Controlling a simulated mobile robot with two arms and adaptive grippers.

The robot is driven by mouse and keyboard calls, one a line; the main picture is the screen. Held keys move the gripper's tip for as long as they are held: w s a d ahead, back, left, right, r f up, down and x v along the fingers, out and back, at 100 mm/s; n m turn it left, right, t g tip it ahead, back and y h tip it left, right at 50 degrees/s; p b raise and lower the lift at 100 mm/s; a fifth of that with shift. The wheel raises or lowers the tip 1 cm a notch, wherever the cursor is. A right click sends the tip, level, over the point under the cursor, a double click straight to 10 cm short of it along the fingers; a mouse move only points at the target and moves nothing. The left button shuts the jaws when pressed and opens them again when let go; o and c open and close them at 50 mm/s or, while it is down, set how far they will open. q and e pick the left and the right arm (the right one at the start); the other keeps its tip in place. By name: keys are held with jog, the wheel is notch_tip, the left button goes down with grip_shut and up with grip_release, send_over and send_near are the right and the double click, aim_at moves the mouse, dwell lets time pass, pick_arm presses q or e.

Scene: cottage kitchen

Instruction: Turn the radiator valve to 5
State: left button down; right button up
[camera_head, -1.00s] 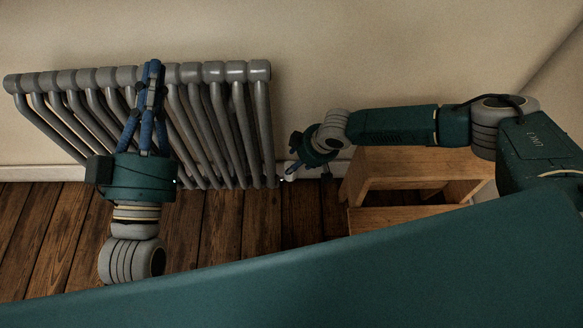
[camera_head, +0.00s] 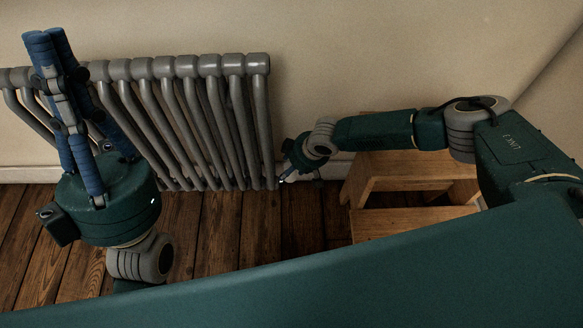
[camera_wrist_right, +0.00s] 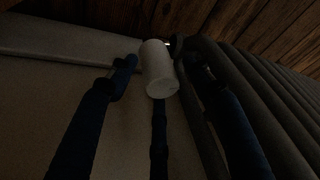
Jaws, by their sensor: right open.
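The white cylindrical radiator valve knob (camera_wrist_right: 159,70) is in the right wrist view, upper middle, between the blue fingers of my right gripper (camera_wrist_right: 160,78). The fingers are open, with a gap on both sides of the knob; I see no clear contact. A scale or number on the knob is not readable. In the head view my right gripper (camera_head: 290,172) is low at the right end of the grey radiator (camera_head: 205,110), and it largely hides the valve there. My left gripper (camera_head: 50,45) is raised at the far left, in front of the radiator; its fingertips appear close together, holding nothing visible.
A wooden step stool (camera_head: 410,166) stands right of the radiator, below my right arm. Behind are a plain wall (camera_head: 370,50) and a pale skirting board (camera_head: 30,174). Dark plank floor (camera_head: 240,225) is clear in front of the radiator.

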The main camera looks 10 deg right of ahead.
jog(key=shift+c, duration=0.3)
jog(key=c, duration=1)
